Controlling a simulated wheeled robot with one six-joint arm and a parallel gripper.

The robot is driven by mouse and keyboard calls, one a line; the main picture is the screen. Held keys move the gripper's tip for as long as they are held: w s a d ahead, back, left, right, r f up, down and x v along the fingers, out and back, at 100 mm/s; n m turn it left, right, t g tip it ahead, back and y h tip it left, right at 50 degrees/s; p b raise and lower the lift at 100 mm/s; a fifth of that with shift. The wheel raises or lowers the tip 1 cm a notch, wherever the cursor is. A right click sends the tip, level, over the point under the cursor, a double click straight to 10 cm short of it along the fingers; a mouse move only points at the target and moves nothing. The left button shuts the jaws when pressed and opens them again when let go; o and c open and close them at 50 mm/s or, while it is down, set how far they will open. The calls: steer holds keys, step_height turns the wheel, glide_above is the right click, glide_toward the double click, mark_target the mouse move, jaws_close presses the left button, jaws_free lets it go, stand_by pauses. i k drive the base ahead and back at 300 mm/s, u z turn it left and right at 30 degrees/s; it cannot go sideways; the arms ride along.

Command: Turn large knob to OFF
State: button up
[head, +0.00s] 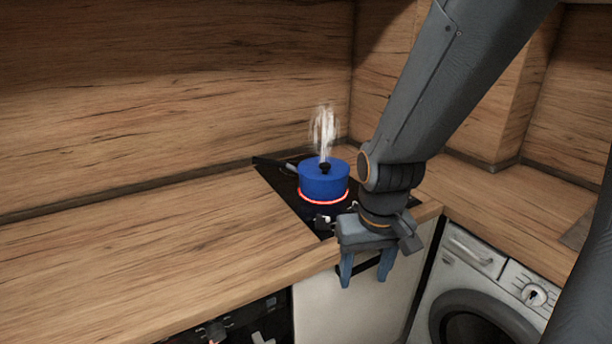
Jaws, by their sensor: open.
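A black cooktop (276,180) is set into the wooden counter. A blue lidded pot (323,184) stands on its burner, which glows red around the pot's base, and white steam rises above the lid. A small light-coloured knob (323,220) shows at the cooktop's front edge. My arm covers the right part of the cooktop, so other knobs there may be hidden, and I cannot tell which knob is the large one. My gripper (365,275) points down in front of the counter edge, right of the visible knob, with its fingers apart and nothing between them.
A washing machine (478,296) with a round dial (534,295) stands at the lower right. A dark appliance front (250,322) with pale controls is at the bottom. The wooden counter (150,250) to the left is clear. Wood-panelled walls close off the back.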

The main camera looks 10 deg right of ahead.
mark_target(323, 223)
steer(key=k, duration=0.6)
steer(key=z, duration=0.5)
steer(key=i, duration=1)
steer(key=u, duration=0.65)
